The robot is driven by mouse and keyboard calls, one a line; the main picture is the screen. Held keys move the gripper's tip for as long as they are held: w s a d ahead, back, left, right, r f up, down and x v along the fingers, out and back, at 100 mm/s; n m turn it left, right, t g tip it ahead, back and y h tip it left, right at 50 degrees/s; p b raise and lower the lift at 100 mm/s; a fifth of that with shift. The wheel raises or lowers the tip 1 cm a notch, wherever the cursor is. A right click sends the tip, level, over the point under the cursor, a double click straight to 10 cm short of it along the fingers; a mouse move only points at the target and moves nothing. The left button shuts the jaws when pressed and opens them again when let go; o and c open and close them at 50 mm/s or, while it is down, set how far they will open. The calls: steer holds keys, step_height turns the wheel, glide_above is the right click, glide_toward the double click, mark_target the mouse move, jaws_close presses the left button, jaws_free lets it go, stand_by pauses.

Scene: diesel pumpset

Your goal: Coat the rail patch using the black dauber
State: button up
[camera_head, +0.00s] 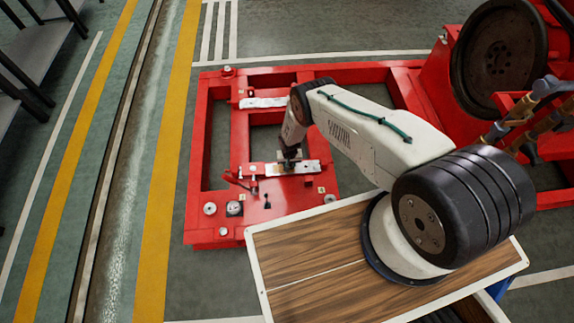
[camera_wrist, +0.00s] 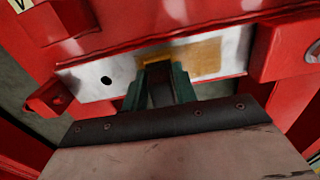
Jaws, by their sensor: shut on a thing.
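The rail patch (camera_wrist: 205,57) is a tan rectangle on a pale metal plate with a dark round hole at its left, in the wrist view. The plate also shows in the head view (camera_head: 307,167), on the red frame. My gripper (camera_wrist: 160,88) is shut on the black dauber (camera_wrist: 161,78), a dark piece between its green fingers. The dauber's far end is over the left part of the patch, beside a brighter yellow strip. I cannot tell whether it touches. In the head view my gripper (camera_head: 290,155) points down at the plate, and the dauber cannot be made out.
The red frame (camera_head: 212,150) has open gaps. A second pale plate (camera_head: 263,102) lies farther back. Small fittings sit near the front left corner. A wood-topped table (camera_head: 310,275) stands in front. A large dark flywheel (camera_head: 498,55) is at the right. Floor left of the frame is clear.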

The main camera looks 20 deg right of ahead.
steer(key=shift+s+d, duration=0.15)
steer(key=shift+d, duration=0.45)
steer(key=shift+s+d+f, duration=0.1)
steer(key=shift+s+d, duration=0.1)
steer(key=shift+d, duration=0.7)
step_height(320, 180, up, 8)
stand_by(0.4)
steer(key=w+a, duration=0.2)
steer(key=a, duration=0.9)
steer(key=shift+w+a, duration=0.25)
steer(key=shift+a, duration=0.15)
